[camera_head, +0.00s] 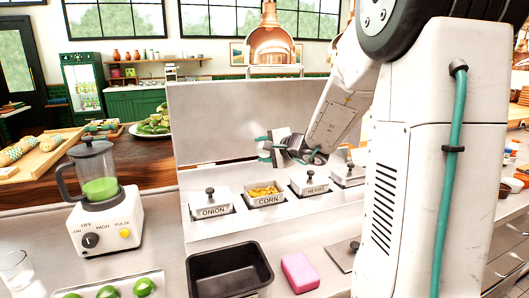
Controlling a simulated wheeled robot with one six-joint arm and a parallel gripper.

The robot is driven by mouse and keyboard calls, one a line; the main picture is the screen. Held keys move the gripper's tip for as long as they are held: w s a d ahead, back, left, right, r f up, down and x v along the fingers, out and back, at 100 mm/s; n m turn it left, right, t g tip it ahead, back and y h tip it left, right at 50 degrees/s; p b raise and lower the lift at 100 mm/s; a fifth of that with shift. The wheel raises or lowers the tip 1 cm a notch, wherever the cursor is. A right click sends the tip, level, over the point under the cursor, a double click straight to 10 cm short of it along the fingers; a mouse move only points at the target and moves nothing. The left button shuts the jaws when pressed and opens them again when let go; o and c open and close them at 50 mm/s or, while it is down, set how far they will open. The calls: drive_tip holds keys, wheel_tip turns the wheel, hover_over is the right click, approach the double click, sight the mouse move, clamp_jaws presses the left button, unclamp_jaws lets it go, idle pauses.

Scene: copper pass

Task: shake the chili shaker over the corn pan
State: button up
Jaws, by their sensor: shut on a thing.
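The corn pan (265,194) is a small metal pan labelled CORN, open, with yellow corn in it. It sits in the counter between the onion and herbs pans. My gripper (276,150) is above the corn pan, in front of the steel back panel. It is shut on a small pale thing that I take for the chili shaker (264,150). The fingers partly hide it, and its label and tilt cannot be told. No other chili shaker shows.
The lidded onion pan (211,206) and herbs pan (310,183) flank the corn pan. A copper lamp (275,42) hangs behind. A black tray (228,270) and a pink sponge (299,272) lie in front. A blender (102,200) stands at the left.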

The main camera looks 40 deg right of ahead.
sight(261, 143)
drive_tip(key=r+m+y, duration=0.1)
drive_tip(key=a+r+m+g, duration=0.1)
drive_tip(key=s+r+m+g+y, duration=0.1)
drive_tip(key=m, duration=0.1)
drive_tip(key=shift+a+y, duration=0.3)
drive_tip(key=shift+a, duration=0.1)
drive_tip(key=d+r+m, duration=0.1)
drive_tip(key=m, duration=0.1)
drive_tip(key=w+r+m, duration=0.1)
drive_tip(key=m, duration=0.2)
drive_tip(key=d+m, duration=0.1)
drive_tip(key=m, duration=0.2)
drive_tip(key=shift+w+d+r+t+h, duration=0.15)
drive_tip(key=shift+d+r+t+h, duration=0.15)
drive_tip(key=shift+d+r+h, duration=0.1)
drive_tip(key=shift+w+d+r+m, duration=0.15)
drive_tip(key=shift+d+r+m, duration=0.15)
drive_tip(key=shift+m, duration=0.65)
drive_tip(key=shift+w+d+r+m, duration=0.15)
drive_tip(key=shift+d+r+m, duration=0.15)
drive_tip(key=shift+m, duration=0.65)
